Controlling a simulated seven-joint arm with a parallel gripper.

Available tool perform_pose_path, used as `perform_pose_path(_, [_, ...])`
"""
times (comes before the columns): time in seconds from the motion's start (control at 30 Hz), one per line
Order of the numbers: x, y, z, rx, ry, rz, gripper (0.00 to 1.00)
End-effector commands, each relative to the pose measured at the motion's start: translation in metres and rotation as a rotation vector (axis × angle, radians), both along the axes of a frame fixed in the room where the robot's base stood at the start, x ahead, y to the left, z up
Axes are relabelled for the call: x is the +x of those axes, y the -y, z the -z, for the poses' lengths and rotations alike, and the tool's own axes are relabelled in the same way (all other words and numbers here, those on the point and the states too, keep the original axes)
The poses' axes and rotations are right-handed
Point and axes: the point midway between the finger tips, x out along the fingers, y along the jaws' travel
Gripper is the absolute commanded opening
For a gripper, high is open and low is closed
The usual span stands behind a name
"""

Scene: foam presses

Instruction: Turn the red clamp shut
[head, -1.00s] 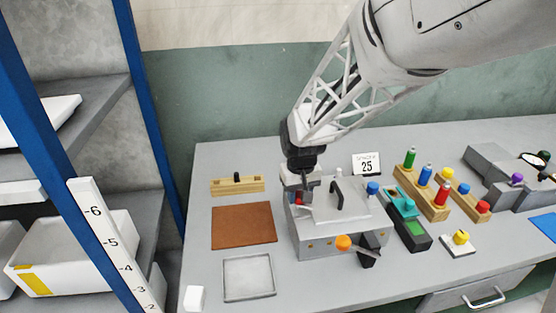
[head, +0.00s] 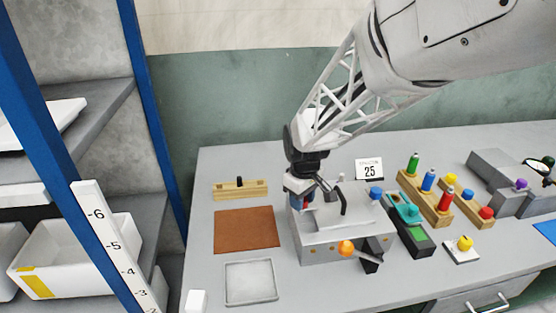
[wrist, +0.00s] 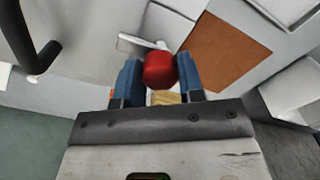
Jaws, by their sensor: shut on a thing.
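The red clamp (wrist: 160,70) shows its round red knob between the two blue fingers of my gripper (wrist: 158,84) in the wrist view. The fingers press on it from both sides. A pale metal piece lies just beyond the knob. In the head view my gripper (head: 302,196) is at the back left corner of the grey press (head: 320,248), and it hides most of the red clamp there. The press lid has a black handle (head: 343,200). A blue clamp knob (head: 376,193) is at its right side. How far the red clamp is turned cannot be told.
A brown mat (head: 246,230) and a shallow grey tray (head: 250,282) lie left of the press. An orange-ball lever (head: 346,247) sticks out at its front. A teal-and-black device (head: 408,220) and wooden racks of coloured bottles (head: 430,197) stand to the right.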

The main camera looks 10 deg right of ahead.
Motion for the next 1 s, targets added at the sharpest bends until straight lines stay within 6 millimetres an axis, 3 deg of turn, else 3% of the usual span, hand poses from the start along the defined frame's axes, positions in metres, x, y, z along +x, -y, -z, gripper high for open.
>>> perform_pose_path(0.2, [0.0,0.0,0.0,-0.001,-0.001,0.0,0.12])
perform_pose_path(0.23, [0.0,0.0,0.0,-0.001,-0.001,0.001,0.37])
perform_pose_path(0.4, [0.0,0.0,0.0,0.0,0.0,0.001,0.61])
perform_pose_path(0.77, [0.0,0.0,-0.002,0.0,0.0,0.002,0.61])
perform_pose_path(1.0, [0.0,0.0,-0.02,0.0,0.002,0.002,0.61])
